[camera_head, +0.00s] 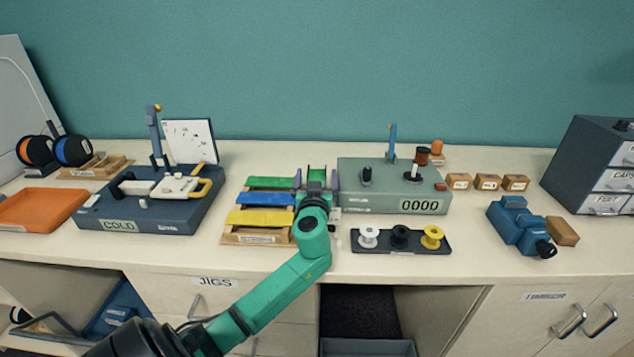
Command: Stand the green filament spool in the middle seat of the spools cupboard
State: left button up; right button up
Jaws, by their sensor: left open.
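I cannot make out a green filament spool. Two dark-sided spools, an orange one (36,150) and a blue one (73,150), stand upright at the back left of the bench. No spools cupboard can be identified by a readable label. My left gripper (316,176) is open over the bench, beside the right end of a wooden rack (230,240) with green, blue and yellow strips. A small green patch shows between its fingers; I cannot tell what it is. My right gripper is not in view.
A grey counter box (350,202) stands right of my gripper, with a tray (375,247) of small white, black and yellow reels in front. A COLD machine (170,222) and orange tray (35,210) are left. Below are the JIGS drawer (170,285) and a dark open bay (360,310).

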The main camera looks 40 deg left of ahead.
pick_arm(q)
jog(key=shift+x, duration=1.25)
jog(key=shift+w+a, duration=0.15)
jog(key=shift+w, duration=0.05)
jog(key=shift+s, duration=0.1)
grip_shut()
jog(key=shift+r, duration=0.1)
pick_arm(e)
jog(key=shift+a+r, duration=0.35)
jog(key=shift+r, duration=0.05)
